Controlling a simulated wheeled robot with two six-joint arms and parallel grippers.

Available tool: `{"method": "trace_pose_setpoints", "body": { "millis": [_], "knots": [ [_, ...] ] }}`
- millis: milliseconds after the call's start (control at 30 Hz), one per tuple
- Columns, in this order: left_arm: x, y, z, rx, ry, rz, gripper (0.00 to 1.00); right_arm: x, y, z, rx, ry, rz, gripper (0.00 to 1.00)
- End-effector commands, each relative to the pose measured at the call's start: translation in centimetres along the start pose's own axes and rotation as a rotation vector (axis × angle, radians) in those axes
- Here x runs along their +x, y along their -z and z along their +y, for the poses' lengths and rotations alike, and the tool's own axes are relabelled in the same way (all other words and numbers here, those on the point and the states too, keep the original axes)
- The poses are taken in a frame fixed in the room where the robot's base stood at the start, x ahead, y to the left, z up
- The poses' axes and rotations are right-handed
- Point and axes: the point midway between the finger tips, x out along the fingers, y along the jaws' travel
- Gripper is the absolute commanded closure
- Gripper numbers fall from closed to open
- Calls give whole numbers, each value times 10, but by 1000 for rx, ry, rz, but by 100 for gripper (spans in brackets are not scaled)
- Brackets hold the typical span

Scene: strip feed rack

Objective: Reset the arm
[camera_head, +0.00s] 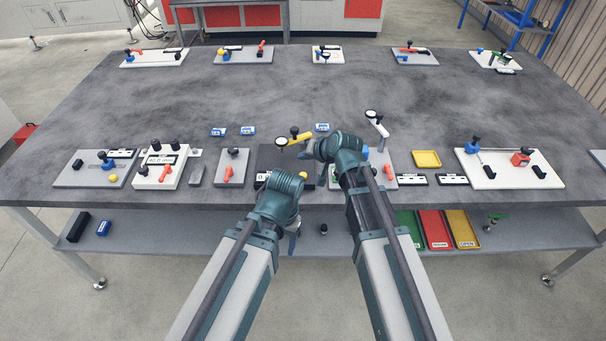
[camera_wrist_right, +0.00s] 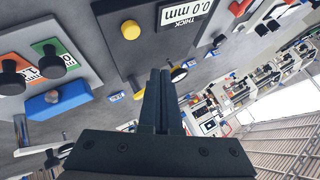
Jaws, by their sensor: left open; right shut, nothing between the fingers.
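My left gripper (camera_head: 293,242) hangs low at the front edge of the table, mostly hidden by its own wrist. My right gripper (camera_head: 306,151) is over the front row of fixtures, close to a dark plate (camera_head: 268,158) with a yellow-armed dial gauge (camera_head: 296,139). In the right wrist view my right gripper's two black fingers (camera_wrist_right: 159,75) are together with nothing between them. Beyond them that view shows a dark panel (camera_wrist_right: 145,55) with a yellow knob (camera_wrist_right: 130,28) and a thickness label (camera_wrist_right: 180,12).
Fixture boards line the table's front, including a white board with a red lever (camera_head: 159,167) and a white board at right (camera_head: 510,170). More boards line the back. The table's middle (camera_head: 300,95) is clear. Coloured trays (camera_head: 437,230) lie on the lower shelf.

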Motion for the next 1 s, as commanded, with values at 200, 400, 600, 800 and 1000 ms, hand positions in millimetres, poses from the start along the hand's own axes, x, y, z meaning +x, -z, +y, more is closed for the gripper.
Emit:
{"method": "trace_pose_setpoints", "body": {
  "millis": [200, 400, 600, 800, 1000],
  "knots": [
    [0, 0, 0, 0, 0, 0, 33, 0, 0, 0, 0, 0, 0, 100],
    [0, 0, 0, 0, 0, 0, 33, -6, -31, 2, -59, -40, -75, 100],
    [0, 0, 0, 0, 0, 0, 33, -46, -137, 28, -282, -229, -374, 100],
    [0, 0, 0, 0, 0, 0, 33, -100, -205, 63, -440, -427, -624, 100],
    [0, 0, 0, 0, 0, 0, 33, -127, -226, 77, -490, -517, -725, 100]
  ]
}}
